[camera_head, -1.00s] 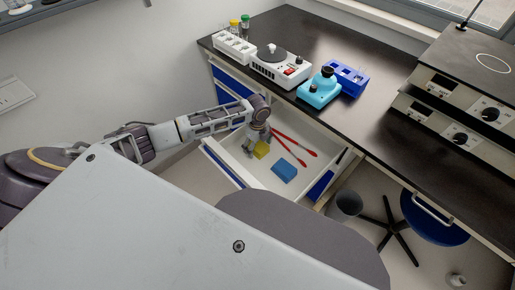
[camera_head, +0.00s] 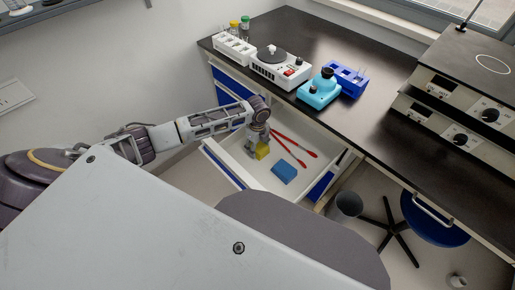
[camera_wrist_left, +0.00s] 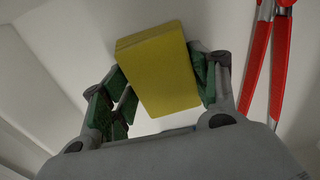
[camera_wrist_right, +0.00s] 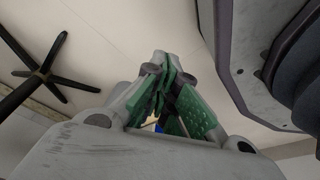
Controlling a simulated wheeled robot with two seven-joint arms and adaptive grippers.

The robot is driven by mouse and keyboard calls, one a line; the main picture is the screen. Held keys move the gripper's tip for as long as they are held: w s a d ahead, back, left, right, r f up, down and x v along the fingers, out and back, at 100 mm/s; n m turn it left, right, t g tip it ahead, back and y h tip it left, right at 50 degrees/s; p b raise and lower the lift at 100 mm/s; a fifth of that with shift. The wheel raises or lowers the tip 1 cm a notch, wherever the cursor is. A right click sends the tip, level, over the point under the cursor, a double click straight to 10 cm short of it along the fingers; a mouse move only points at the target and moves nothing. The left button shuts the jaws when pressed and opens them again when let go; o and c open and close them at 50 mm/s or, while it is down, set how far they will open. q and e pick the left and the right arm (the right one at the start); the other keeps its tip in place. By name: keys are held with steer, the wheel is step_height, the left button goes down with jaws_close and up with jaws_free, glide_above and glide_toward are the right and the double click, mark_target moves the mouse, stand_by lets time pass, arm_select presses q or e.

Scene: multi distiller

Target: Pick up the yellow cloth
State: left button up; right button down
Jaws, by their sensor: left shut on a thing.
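The yellow cloth (camera_head: 262,151) is a folded block at the left part of the open white drawer (camera_head: 236,164). My left gripper (camera_head: 257,147) reaches down into the drawer and is shut on it. In the left wrist view the cloth (camera_wrist_left: 160,70) sits tilted between the green finger pads of the left gripper (camera_wrist_left: 163,88), with its upper end past the fingertips. I cannot tell whether it still touches the drawer floor. In the right wrist view my right gripper (camera_wrist_right: 166,75) has its green fingers together, with nothing seen between the tips.
A blue cloth (camera_head: 284,173) and red-handled tongs (camera_head: 296,152) lie in the drawer; the tongs also show in the left wrist view (camera_wrist_left: 265,60). The black counter (camera_head: 335,113) above holds a white device (camera_head: 281,70) and a cyan device (camera_head: 319,90). A blue stool (camera_head: 434,222) stands at right.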

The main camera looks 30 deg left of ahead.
mark_target(258, 146)
steer(key=shift+w, duration=0.1)
